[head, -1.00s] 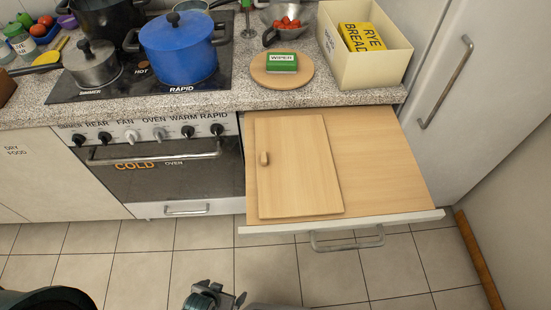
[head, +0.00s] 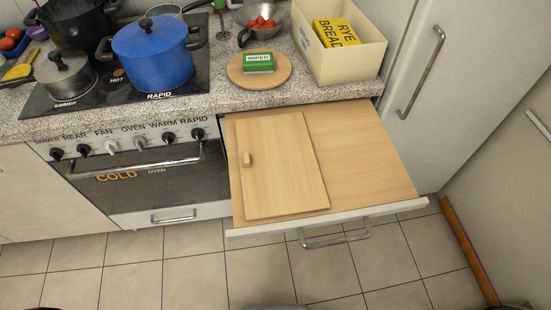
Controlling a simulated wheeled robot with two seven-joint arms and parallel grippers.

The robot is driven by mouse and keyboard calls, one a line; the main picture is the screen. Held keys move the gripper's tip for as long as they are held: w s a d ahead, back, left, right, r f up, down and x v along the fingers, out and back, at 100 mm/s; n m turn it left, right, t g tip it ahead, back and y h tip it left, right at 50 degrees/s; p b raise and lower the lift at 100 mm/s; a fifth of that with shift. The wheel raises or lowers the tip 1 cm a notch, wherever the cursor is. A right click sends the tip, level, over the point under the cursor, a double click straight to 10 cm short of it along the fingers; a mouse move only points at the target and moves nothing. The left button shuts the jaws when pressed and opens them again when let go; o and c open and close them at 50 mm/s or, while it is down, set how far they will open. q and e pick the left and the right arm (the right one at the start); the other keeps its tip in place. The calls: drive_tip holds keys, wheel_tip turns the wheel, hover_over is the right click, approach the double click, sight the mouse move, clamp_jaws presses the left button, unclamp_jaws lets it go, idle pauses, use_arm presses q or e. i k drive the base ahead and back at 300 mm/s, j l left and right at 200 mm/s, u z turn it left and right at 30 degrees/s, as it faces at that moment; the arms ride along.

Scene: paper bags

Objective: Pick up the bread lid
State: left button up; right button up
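The bread lid looks to be the flat wooden panel (head: 285,170) with a small wooden knob (head: 247,159) near its left edge. It lies flat on the left part of the pulled-out drawer (head: 375,165), whose wooden top also shows to the right of the panel. No gripper touches the panel. Neither of my grippers can be made out in the head view; only dark slivers show at the bottom edge.
The drawer front with its metal handle (head: 335,236) juts out over the tiled floor. A fridge door stands right.

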sight(280, 173)
drive_tip(key=k+l+u, duration=0.1)
drive_tip(key=l+u, duration=0.4)
drive_tip(key=k+l+u, duration=0.15)
drive_tip(key=u, duration=0.3)
drive_tip(key=k+l+u, duration=0.25)
drive_tip(key=u, duration=0.25)
drive_tip(key=l, duration=0.1)
